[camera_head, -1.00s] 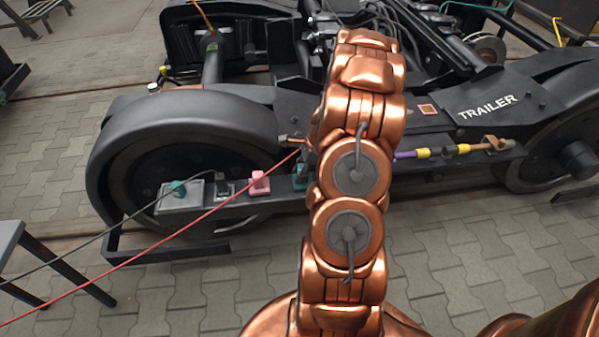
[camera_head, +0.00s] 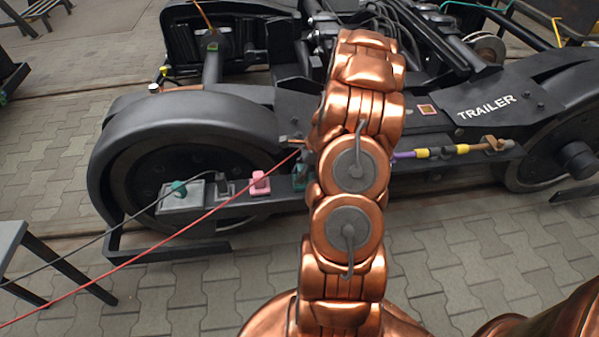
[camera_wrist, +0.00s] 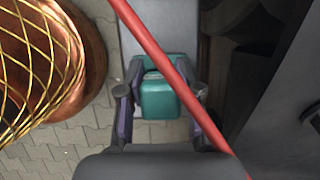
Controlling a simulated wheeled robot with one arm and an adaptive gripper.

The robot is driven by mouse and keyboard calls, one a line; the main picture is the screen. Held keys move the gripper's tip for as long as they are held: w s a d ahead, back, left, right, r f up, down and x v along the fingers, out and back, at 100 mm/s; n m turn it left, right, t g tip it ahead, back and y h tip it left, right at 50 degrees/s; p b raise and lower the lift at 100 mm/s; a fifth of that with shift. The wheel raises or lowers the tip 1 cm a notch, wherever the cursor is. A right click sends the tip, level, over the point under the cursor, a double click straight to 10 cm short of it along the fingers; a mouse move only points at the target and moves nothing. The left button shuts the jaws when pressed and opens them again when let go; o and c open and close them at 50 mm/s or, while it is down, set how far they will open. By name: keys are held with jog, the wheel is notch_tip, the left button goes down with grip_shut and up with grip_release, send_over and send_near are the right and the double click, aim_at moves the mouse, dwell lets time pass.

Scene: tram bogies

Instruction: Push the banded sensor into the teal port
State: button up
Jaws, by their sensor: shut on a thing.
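The teal port (camera_head: 299,178) sits on the low ledge of the bogie, partly covered by my arm in the head view. In the wrist view a teal block (camera_wrist: 160,100) lies between the fingers of my gripper (camera_wrist: 161,95), with more teal just behind it. The fingers have purple inner pads and stand either side of it. My arm hides the gripper in the head view.
A red cable (camera_head: 150,235) runs from lower left to my arm and crosses close before the wrist camera. A pink block (camera_head: 260,182), a dark grey socket (camera_head: 224,188) and a grey box (camera_head: 180,198) with a teal top stand left along the ledge. A dark cable (camera_head: 90,238) runs nearby.

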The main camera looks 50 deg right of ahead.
jog(key=shift+f, duration=0.5)
jog(key=o, duration=1.1)
jog(key=shift+o, duration=0.2)
jog(key=v, duration=1.2)
